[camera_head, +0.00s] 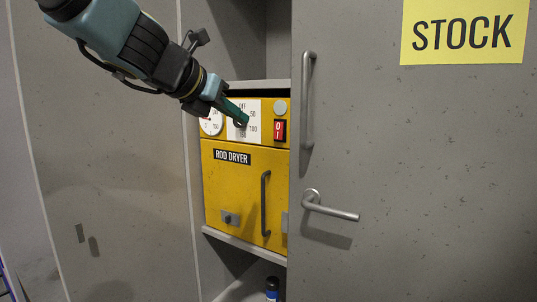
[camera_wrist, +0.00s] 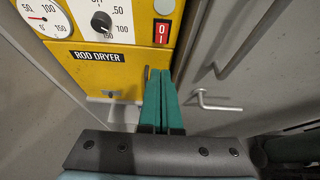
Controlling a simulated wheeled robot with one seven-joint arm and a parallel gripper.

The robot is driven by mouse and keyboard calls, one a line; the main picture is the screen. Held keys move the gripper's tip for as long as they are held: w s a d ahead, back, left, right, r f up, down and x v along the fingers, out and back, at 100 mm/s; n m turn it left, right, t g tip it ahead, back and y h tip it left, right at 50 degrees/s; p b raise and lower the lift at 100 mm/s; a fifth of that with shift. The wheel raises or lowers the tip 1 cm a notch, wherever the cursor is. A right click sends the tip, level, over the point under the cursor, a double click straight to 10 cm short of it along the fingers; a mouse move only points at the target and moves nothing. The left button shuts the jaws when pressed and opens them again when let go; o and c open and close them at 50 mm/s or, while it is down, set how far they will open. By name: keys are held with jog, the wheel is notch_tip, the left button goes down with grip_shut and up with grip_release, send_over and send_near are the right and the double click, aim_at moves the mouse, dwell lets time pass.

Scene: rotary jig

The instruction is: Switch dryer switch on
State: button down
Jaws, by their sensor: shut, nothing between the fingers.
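The yellow rod dryer (camera_head: 228,185) stands on a shelf inside a grey cabinet. Its red rocker switch (camera_head: 280,131), marked 0 and I, is at the right of the front panel; it also shows in the wrist view (camera_wrist: 162,32). I cannot tell which side is pressed. My gripper (camera_head: 240,120) is shut and empty, with green fingers in front of the dial, left of the switch in the head view. In the wrist view the fingertips (camera_wrist: 164,72) appear below the switch, apart from it in the picture. The black dial knob (camera_wrist: 101,22) shows fully in the wrist view.
The dryer has a door with a dark vertical handle (camera_head: 265,203) and a gauge (camera_head: 211,121) at upper left. A grey cabinet door (camera_head: 420,180) with a long bar handle (camera_head: 308,100) and a lever (camera_head: 330,207) stands close on the right. A bottle (camera_head: 272,288) is below.

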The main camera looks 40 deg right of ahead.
jog(key=shift+a+f+b, duration=0.3)
jog(key=shift+f+b, duration=0.25)
jog(key=shift+b, duration=0.35)
jog(key=b, duration=0.2)
send_near(277, 138)
notch_tip(277, 138, down, 3)
jog(key=d, duration=0.2)
jog(key=shift+w+d+f+p, duration=0.1)
jog(key=shift+w+d+p, duration=0.2)
jog(key=shift+d, duration=0.6)
jog(key=shift+w+d+p, duration=0.1)
jog(key=shift+w+d, duration=0.35)
jog(key=shift+d, duration=0.4)
jog(key=shift+f+h+b, duration=0.15)
jog(key=shift+h+b, duration=0.15)
jog(key=shift+b, duration=0.05)
jog(key=b, duration=0.2)
jog(key=shift+d+f+b, duration=0.15)
jog(key=shift+f+b, duration=0.2)
jog(key=shift+r, duration=0.45)
